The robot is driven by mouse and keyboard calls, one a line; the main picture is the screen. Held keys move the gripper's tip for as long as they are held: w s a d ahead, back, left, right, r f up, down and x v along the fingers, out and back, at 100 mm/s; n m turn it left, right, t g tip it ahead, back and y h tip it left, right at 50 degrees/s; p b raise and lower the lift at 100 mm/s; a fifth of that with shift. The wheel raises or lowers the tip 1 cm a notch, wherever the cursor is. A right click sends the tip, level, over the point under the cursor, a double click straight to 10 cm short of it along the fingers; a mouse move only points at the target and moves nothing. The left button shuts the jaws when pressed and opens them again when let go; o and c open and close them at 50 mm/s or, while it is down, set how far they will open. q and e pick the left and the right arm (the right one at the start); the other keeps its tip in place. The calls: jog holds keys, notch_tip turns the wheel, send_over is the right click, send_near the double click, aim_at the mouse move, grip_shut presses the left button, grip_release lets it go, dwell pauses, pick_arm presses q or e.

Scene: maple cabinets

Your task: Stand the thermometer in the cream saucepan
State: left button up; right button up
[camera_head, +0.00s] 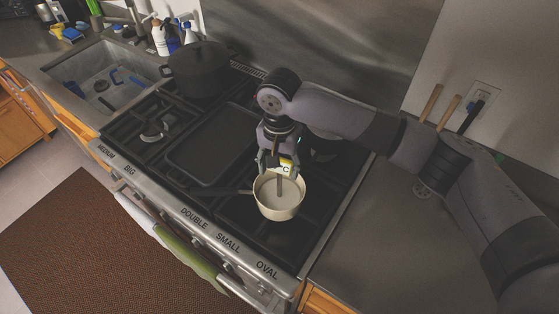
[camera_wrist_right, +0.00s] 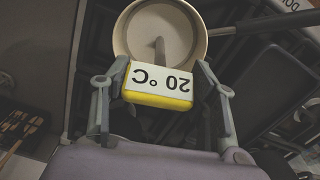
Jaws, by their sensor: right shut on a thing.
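The cream saucepan (camera_head: 278,211) stands on the front right part of the stove, its dark handle pointing left in the head view. My right gripper (camera_head: 275,166) is above the pan's back rim, shut on the thermometer (camera_head: 287,169). The thermometer has a yellow and white head that reads 20 °C, upside down in the wrist view (camera_wrist_right: 160,83). Its grey probe points down over the inside of the saucepan (camera_wrist_right: 119,38); I cannot tell whether the tip touches the bottom. The fingers of my right gripper (camera_wrist_right: 160,80) lie on both sides of the head. My left gripper is not in view.
A black pot (camera_head: 200,72) stands at the back left of the stove, and a flat griddle (camera_head: 212,145) lies left of the saucepan. Wooden-handled utensils (camera_head: 440,105) stand by the wall.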

jog(key=o, duration=1.7)
notch_tip(320, 180, up, 12)
